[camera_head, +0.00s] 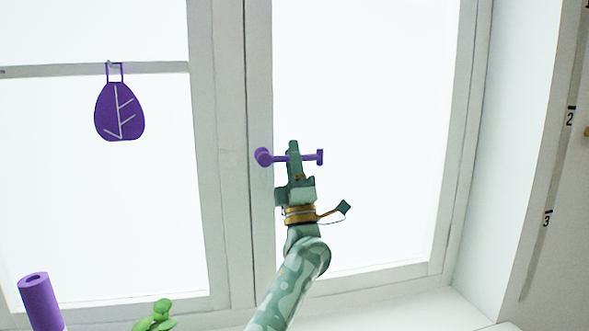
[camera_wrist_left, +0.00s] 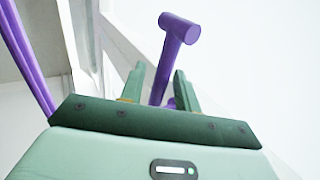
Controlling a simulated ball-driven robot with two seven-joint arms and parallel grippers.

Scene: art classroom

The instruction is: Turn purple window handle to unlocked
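The purple window handle (camera_head: 309,158) lies about level on the window frame, its round base at the left and its end cap at the right. My left gripper (camera_head: 293,146) is at the middle of the handle and covers part of it. In the left wrist view the handle (camera_wrist_left: 171,52) passes between the two fingers (camera_wrist_left: 160,80), which stand apart. A gap shows between the handle and the left finger; I cannot tell whether the right finger touches it. My right gripper is in neither view.
A purple leaf ornament (camera_head: 120,110) hangs from a rail at the left. A purple cylinder (camera_head: 38,298) and a green object (camera_head: 155,315) stand at the lower left. The white window frame (camera_head: 232,150) runs beside the handle. A wall with number marks is at the right.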

